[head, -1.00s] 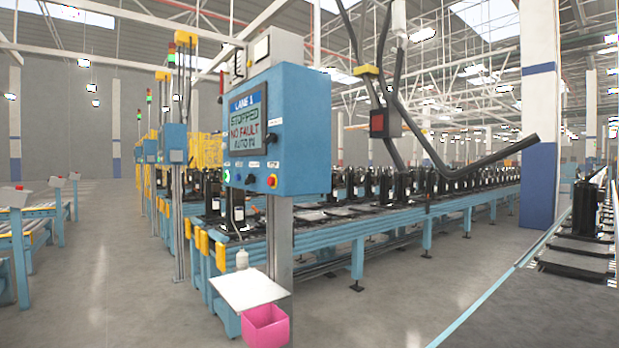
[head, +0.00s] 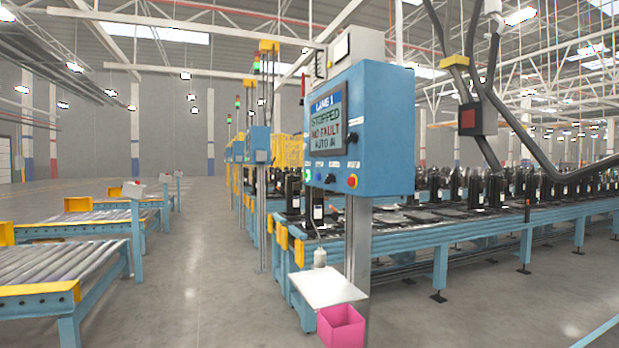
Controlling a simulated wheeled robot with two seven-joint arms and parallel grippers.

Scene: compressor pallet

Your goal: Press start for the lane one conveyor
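The blue lane 1 control box (head: 375,135) stands on a grey post right of the middle. Its screen (head: 326,127) reads "LANE 1, STOPPED, NO FAULT, AUTO IN". Below the screen, on the same face, are a green-lit button (head: 308,175), a dark knob (head: 330,178) and a red button on a yellow base (head: 352,181). The lane one conveyor (head: 470,235) runs behind the post to the right, carrying several black compressors (head: 455,188). Neither of my grippers shows in the head view.
Roller conveyors (head: 65,280) stand at the left. Bare floor (head: 200,280) lies between them and the post.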

